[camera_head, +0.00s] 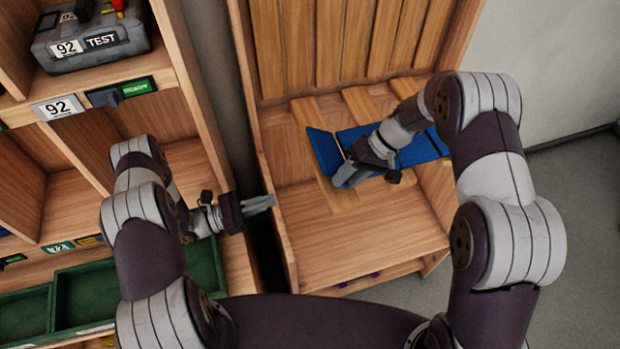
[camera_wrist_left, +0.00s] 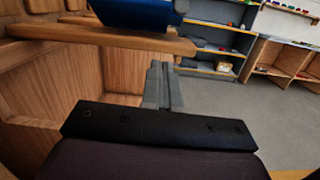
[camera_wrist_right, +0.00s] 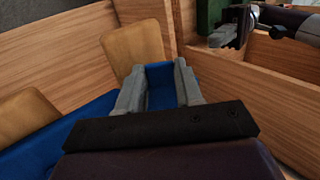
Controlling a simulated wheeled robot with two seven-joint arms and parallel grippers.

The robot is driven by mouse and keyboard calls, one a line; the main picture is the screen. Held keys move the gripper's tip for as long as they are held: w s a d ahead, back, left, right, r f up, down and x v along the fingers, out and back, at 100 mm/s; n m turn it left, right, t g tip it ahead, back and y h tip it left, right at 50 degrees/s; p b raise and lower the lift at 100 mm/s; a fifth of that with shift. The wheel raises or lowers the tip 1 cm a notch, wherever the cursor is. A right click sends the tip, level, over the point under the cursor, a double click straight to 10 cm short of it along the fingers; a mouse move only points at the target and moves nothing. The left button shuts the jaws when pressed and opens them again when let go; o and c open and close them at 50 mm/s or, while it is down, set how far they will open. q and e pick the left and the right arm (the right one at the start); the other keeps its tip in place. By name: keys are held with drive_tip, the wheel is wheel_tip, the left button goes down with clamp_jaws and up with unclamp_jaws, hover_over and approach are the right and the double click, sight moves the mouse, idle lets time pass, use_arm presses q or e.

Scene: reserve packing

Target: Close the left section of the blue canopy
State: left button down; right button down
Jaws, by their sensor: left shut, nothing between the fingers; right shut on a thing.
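The blue canopy lies on wooden slats across the wooden crate in the head view. Its left section (camera_head: 321,147) is a narrow blue panel, set apart by a thin gap from the wider blue part (camera_head: 354,136) to its right. My right gripper (camera_head: 365,178) is over the canopy, partly hiding it. In the right wrist view its fingers (camera_wrist_right: 160,82) are on either side of a blue panel (camera_wrist_right: 160,72), apparently the left section. My left gripper (camera_head: 273,201) is shut and empty beside the crate's left wall; its closed fingers show in the left wrist view (camera_wrist_left: 163,85).
A wooden shelf unit (camera_head: 182,50) stands on the left, with a grey case marked TEST (camera_head: 90,45) and green trays (camera_head: 140,283). A narrow gap separates it from the crate (camera_head: 345,262). Grey floor (camera_head: 560,220) is clear on the right.

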use_arm(q)
drive_tip(key=w+d+r, duration=0.4)
drive_tip(key=d+r, duration=0.1)
drive_tip(key=d, duration=0.6)
drive_tip(key=shift+r+n+h, duration=0.15)
drive_tip(key=shift+n+h, duration=0.15)
